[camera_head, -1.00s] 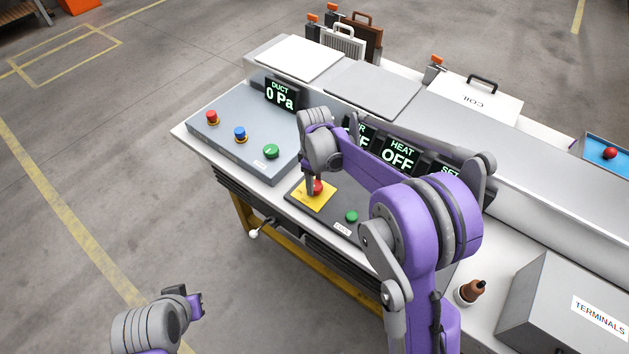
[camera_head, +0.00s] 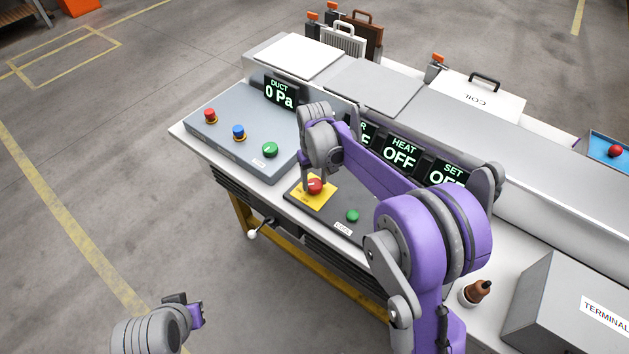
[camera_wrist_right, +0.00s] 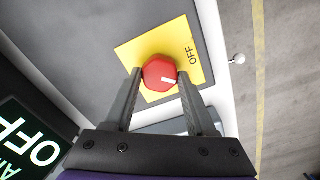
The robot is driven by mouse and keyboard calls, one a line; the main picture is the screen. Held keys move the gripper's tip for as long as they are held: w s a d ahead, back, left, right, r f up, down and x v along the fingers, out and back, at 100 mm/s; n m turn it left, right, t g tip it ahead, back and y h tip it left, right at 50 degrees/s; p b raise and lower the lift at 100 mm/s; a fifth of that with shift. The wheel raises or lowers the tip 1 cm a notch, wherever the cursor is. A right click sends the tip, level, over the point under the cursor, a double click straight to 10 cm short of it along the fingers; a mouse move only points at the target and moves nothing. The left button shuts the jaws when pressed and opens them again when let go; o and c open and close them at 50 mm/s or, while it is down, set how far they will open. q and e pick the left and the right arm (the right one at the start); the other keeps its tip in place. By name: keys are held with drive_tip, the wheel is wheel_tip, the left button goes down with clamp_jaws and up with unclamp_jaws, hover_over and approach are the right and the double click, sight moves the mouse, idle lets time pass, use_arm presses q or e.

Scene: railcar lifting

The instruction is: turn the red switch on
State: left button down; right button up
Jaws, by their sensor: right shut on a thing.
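The red switch (camera_head: 315,187) is a round red knob with a white mark, on a yellow plate (camera_head: 309,200) set in a dark panel (camera_head: 335,215). In the right wrist view the knob (camera_wrist_right: 157,70) sits between the two grey fingers of my right gripper (camera_wrist_right: 158,77), which is shut on it. The word OFF shows on the yellow plate (camera_wrist_right: 181,40) beside the knob. The white mark is on the knob's lower right there. My left gripper (camera_head: 190,306) is over the floor at lower left, away from the bench; its jaw opening is unclear.
Behind the panel, the HEAT display (camera_head: 401,151) reads OFF; the display left of it is partly hidden by my arm. A green button (camera_head: 353,215) is close by. A box with red, blue and green knobs (camera_head: 235,150) stands left; a brown bottle (camera_head: 476,291) and TERMINALS box (camera_head: 560,295) stand right.

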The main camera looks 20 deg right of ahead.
sight(315, 184)
drive_tip(key=m, duration=0.3)
drive_tip(key=shift+b, duration=0.3)
drive_tip(key=shift+m, duration=0.5)
drive_tip(key=o, duration=1.4)
wheel_tip(315, 184, up, 11)
drive_tip(key=shift+f, duration=0.1)
drive_tip(key=shift+s+p, duration=0.1)
drive_tip(key=shift+p, duration=0.2)
